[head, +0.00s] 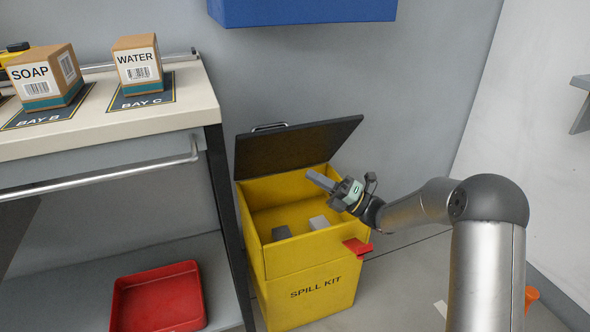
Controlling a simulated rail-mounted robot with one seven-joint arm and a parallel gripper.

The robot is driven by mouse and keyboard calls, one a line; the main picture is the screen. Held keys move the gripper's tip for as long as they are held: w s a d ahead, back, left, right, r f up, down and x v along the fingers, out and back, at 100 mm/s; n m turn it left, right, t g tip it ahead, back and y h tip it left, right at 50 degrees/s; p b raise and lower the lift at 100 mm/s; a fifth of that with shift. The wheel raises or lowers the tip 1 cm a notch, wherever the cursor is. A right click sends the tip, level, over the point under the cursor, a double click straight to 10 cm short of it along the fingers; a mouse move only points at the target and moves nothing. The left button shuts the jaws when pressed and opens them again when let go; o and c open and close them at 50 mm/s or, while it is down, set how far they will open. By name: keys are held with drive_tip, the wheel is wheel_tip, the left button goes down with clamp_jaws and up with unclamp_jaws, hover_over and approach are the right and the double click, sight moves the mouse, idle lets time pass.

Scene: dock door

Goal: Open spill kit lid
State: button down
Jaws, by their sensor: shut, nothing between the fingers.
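The yellow spill kit (312,291) stands on the floor in the head view, right of the counter. Its dark lid (298,147) is raised and leans back toward the wall, with a handle (269,127) on its edge. My gripper (313,178) is above the right side of the box, in front of the lid's lower right part. It is shut and empty. I cannot tell whether it touches the lid.
A red latch-like piece (358,247) sticks out at the box's front right. The counter (150,118) on the left carries a SOAP box (47,77) and a WATER box (138,65). A red tray (158,298) lies on the shelf below. A blue cabinet (300,10) hangs above.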

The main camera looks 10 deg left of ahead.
drive_tip(key=b, duration=0.2)
approach(264, 136)
drive_tip(key=s+a, duration=0.2)
drive_tip(key=a, duration=0.2)
drive_tip(key=shift+w+a+r, duration=0.2)
drive_tip(key=shift+w+r, duration=0.3)
drive_tip(key=shift+w+a+r, duration=0.2)
drive_tip(key=shift+w+r, duration=0.3)
drive_tip(key=shift+w+a+r, duration=0.15)
drive_tip(key=shift+w+r, duration=0.05)
drive_tip(key=shift+r, duration=0.05)
